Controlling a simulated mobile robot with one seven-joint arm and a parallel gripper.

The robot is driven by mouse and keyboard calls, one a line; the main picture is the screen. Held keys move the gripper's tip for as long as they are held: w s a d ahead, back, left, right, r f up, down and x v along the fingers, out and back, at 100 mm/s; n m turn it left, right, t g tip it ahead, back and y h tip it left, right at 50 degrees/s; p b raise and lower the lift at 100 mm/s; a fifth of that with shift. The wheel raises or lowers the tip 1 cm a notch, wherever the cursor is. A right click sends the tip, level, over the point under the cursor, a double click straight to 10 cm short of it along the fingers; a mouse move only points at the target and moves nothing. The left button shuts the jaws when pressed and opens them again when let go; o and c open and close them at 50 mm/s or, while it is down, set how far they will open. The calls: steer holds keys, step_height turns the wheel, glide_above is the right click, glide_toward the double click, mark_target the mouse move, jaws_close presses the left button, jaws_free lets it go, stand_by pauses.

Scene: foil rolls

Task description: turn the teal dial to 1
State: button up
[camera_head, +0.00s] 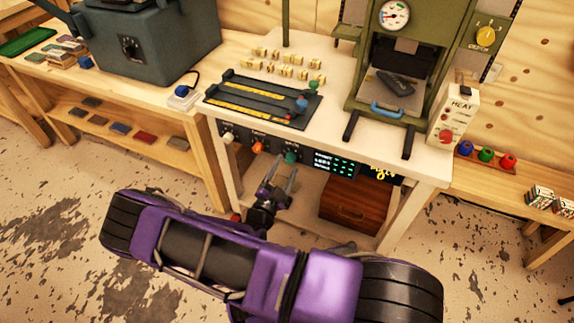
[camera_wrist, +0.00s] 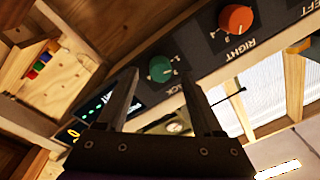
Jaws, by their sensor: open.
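The teal dial (camera_head: 291,157) is on the dark front panel of the white bench, right of an orange dial. In the wrist view the teal dial (camera_wrist: 160,69) shows between and beyond my fingertips, with small white marks around it and the label "BACK" partly hidden below. I cannot read its setting clearly. My gripper (camera_head: 282,169) is open and empty, low in front of the panel, its fingers pointing up toward the dial. In the wrist view the two fingers of my gripper (camera_wrist: 159,77) are spread on either side of the dial, apparently not touching it.
The orange dial (camera_head: 258,148), labelled "RIGHT" in the wrist view, is close by, with a white dial (camera_head: 228,138) farther left. A lit display (camera_head: 333,164) is right of the teal dial. A wooden box (camera_head: 355,203) stands on the shelf below.

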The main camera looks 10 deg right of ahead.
steer(key=v, duration=1.6)
steer(key=shift+w+r, duration=0.1)
